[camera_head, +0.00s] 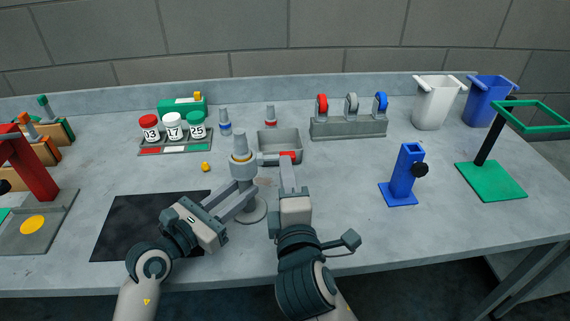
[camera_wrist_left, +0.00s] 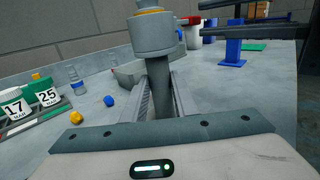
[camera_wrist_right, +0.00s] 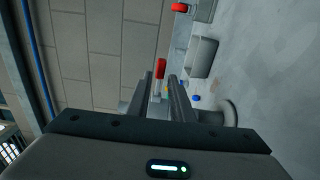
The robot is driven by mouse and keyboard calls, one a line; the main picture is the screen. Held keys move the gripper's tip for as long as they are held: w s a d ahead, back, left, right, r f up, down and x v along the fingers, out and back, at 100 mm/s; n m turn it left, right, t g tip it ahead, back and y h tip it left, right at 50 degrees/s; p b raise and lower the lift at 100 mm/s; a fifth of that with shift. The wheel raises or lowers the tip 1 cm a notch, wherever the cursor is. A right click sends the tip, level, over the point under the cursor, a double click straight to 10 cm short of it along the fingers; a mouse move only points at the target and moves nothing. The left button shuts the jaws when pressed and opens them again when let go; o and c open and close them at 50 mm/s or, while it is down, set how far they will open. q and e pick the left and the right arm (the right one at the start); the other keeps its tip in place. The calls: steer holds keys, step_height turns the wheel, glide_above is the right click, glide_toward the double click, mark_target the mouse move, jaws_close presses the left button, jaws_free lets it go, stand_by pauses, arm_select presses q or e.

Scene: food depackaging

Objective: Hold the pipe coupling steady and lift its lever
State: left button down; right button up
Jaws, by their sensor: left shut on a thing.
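The grey pipe coupling (camera_head: 243,168) stands upright on a post with a round base (camera_head: 252,211). It also shows at the top of the left wrist view (camera_wrist_left: 153,34). Its lever (camera_head: 270,158) sticks out level to the right and ends in a red tip (camera_head: 288,154). My left gripper (camera_head: 241,192) is shut on the post just below the coupling's wide body. My right gripper (camera_head: 287,168) is open, its fingertips at the lever's red end. In the right wrist view the red tip (camera_wrist_right: 160,69) shows between the fingers; contact cannot be told.
A grey bin (camera_head: 297,145) stands just behind the lever. A rack of numbered jars (camera_head: 174,150) is at the back left, with a small yellow piece (camera_head: 205,167) in front. A dark mat (camera_head: 130,225) lies left. A blue stand (camera_head: 402,180) is right, with clear table before it.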

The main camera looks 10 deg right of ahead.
steer(key=s, duration=0.3)
steer(key=shift+s, duration=0.25)
arm_select(q)
steer(key=c, duration=1.3)
jaws_free()
steer(key=shift+c, duration=0.2)
steer(key=shift+a, duration=0.1)
steer(key=v, duration=1.2)
steer(key=shift+s, duration=0.1)
arm_select(e)
steer(key=shift+s, duration=0.1)
